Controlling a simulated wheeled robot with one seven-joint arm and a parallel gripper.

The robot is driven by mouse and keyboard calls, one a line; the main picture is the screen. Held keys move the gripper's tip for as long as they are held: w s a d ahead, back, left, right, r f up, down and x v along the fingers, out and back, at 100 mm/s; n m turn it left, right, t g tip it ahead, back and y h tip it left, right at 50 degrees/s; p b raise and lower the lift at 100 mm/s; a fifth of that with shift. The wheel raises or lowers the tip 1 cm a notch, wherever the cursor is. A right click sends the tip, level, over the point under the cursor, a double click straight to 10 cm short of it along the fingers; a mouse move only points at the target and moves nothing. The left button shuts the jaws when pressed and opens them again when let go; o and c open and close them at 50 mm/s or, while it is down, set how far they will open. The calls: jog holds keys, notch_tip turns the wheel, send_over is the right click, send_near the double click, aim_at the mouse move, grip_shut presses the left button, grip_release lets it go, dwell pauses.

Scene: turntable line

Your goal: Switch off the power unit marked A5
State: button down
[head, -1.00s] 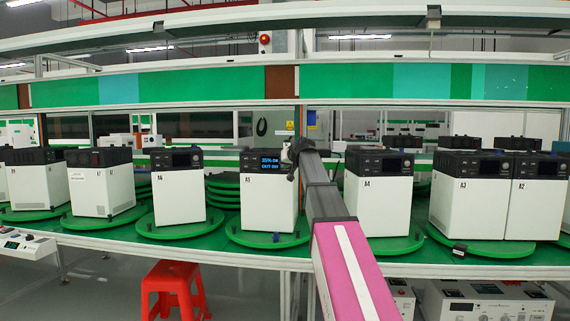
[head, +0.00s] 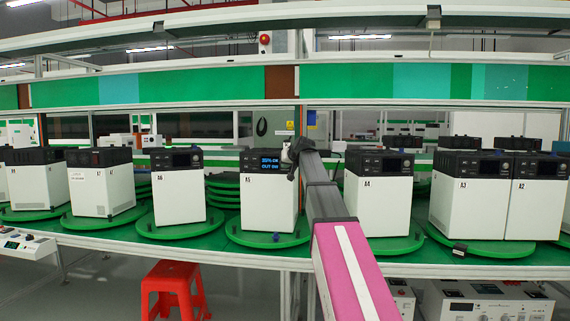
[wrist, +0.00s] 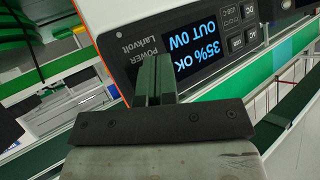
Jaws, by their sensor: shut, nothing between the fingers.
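The power unit marked A5 (head: 262,200) is a white box with a black top, standing on a green turntable (head: 268,239). Its screen (head: 270,162) is lit in blue. In the wrist view the screen (wrist: 200,47) reads "35% OK" and "OUT 0W". Buttons (wrist: 245,30) marked DC and AC sit beside the screen. My gripper (head: 292,152) is at the upper right of the front of A5. In the wrist view my gripper (wrist: 153,65) is shut and empty, its tips at the panel's edge by the screen. I cannot tell whether they touch it.
Unit A6 (head: 178,195) stands to the left and unit A4 (head: 375,205) to the right, each on a turntable. A3 (head: 465,205) and A2 (head: 535,208) stand further right. A green shelf panel (head: 200,86) runs above. A red stool (head: 175,285) stands below the bench.

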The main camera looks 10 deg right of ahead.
jog(key=shift+s, duration=0.1)
dwell(0.5)
jog(key=shift+s+a, duration=0.2)
jog(key=shift+s, duration=0.35)
jog(key=shift+s, duration=0.1)
jog(key=s, duration=0.1)
jog(key=s+a, duration=0.1)
jog(key=s, duration=0.2)
jog(key=shift+s+a, duration=0.3)
dwell(0.5)
